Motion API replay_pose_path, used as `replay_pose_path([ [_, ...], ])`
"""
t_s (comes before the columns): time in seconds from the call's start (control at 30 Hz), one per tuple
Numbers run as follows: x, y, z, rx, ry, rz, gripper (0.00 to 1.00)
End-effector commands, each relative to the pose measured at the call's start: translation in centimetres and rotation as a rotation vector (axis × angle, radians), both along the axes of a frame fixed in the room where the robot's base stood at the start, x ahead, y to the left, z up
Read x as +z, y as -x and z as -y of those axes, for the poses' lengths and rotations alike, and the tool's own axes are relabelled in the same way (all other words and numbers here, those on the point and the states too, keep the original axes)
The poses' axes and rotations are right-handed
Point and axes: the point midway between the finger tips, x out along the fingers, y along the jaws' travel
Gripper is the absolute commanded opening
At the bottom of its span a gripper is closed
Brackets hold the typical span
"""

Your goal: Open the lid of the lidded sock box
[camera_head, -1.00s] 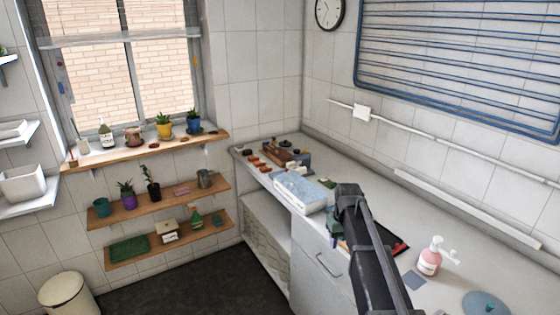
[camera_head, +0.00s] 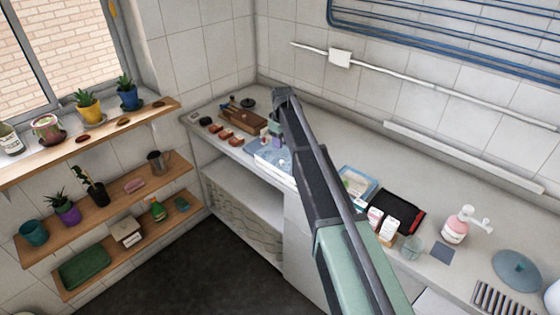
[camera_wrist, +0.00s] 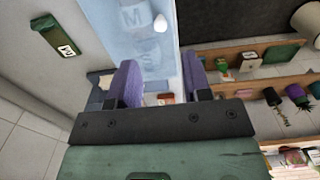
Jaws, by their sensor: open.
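The lidded sock box (camera_head: 266,158) appears to be the light blue box on the counter, partly hidden behind my arm. In the wrist view its pale blue surface (camera_wrist: 128,45) carries faint large letters, with a small white knob-like spot near its right edge. Whether its lid is shut I cannot tell. My gripper (camera_wrist: 160,80) has two purple fingers spread apart with nothing held between them. In the wrist view they overlap the near end of the blue surface; contact cannot be told. In the head view my gripper (camera_head: 278,140) is over the far part of the box.
A brown wooden box (camera_head: 242,117) and several small items stand in the counter's far corner. Wooden shelves (camera_head: 120,210) with plants line the left wall.

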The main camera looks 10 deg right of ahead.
Motion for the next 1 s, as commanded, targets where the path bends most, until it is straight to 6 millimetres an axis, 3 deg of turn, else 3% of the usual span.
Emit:
replay_pose_path([
  [0.3, -7.7, 0.0, 0.0, -0.001, 0.0, 0.0, 0.45],
  [0.43, -9.9, 0.0, 0.0, -0.001, 0.0, 0.0, 0.45],
  [0.77, -10.2, 0.0, 0.0, -0.001, 0.0, 0.0, 0.45],
  [1.0, -10.2, 0.0, 0.0, -0.001, 0.0, 0.0, 0.11],
])
